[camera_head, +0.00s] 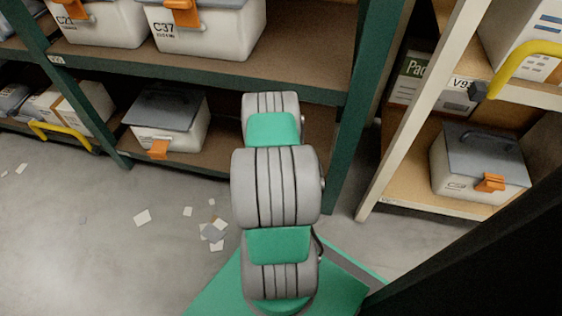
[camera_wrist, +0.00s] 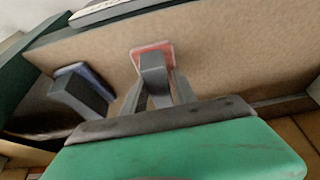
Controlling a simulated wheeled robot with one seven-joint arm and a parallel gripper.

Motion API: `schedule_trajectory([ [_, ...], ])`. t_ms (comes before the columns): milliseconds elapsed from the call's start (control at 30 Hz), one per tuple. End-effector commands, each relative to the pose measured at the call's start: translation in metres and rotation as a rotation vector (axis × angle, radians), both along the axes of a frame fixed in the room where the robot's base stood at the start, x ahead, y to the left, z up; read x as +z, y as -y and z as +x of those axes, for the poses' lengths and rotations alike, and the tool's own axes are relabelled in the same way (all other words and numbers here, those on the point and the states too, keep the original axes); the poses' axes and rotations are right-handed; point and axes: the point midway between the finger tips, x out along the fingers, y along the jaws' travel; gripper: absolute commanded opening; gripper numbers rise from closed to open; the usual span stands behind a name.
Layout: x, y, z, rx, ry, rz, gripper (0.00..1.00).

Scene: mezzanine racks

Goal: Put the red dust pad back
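In the wrist view, the red dust pad (camera_wrist: 166,47) is a small red square with a pale rim and a grey block-like grip. It lies in front of or against a brown board; I cannot tell if it touches. My gripper (camera_wrist: 156,88) has its two grey fingers on either side of that grip and appears closed on it. A similar blue pad (camera_wrist: 84,71) with a grey grip (camera_wrist: 76,95) is to the left, apart from my gripper. In the head view my arm reaches toward the lower shelf, and its links hide my gripper and the red pad.
Green racks hold grey-lidded bins (camera_head: 168,120) with orange latches. A green upright (camera_head: 365,100) and a cream upright (camera_head: 425,110) stand close to the right of my arm. Paper scraps (camera_head: 213,232) litter the open floor at left.

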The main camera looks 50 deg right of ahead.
Motion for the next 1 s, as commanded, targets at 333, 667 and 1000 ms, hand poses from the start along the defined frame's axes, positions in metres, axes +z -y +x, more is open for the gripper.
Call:
schedule_trajectory([
  [333,-0.001,-0.001,-0.001,0.0,-0.002,0.001,0.49],
  [667,0.052,-0.015,-0.006,0.0,0.0,-0.001,0.49],
  [1000,0.111,-0.042,-0.018,0.0,-0.001,0.001,0.49],
])
